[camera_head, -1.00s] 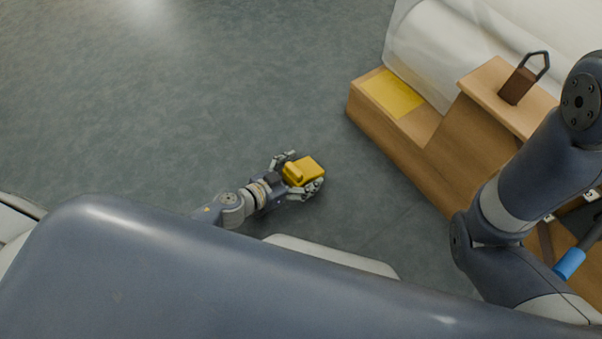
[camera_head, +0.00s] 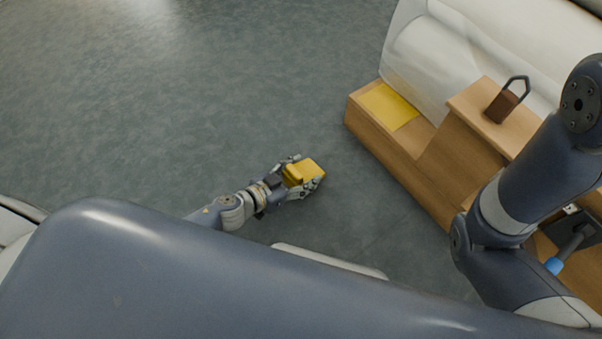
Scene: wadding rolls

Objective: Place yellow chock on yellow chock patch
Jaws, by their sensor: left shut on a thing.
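The yellow chock (camera_head: 309,170) is held in my left gripper (camera_head: 304,175), which is shut on it, over the open grey floor. The yellow chock patch (camera_head: 388,106) is a flat yellow area on the low step at the left end of the wooden stand. It is bare. The chock is apart from it, to the lower left in the picture. My right arm comes down at the right edge, and its gripper is out of view.
The wooden stand (camera_head: 412,138) rises to a higher step holding a brown block with a dark handle (camera_head: 506,104). A large white wrapped roll (camera_head: 450,60) lies behind it. A blue-ended dark tool (camera_head: 554,265) is at lower right. The floor (camera_head: 200,100) at left is clear.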

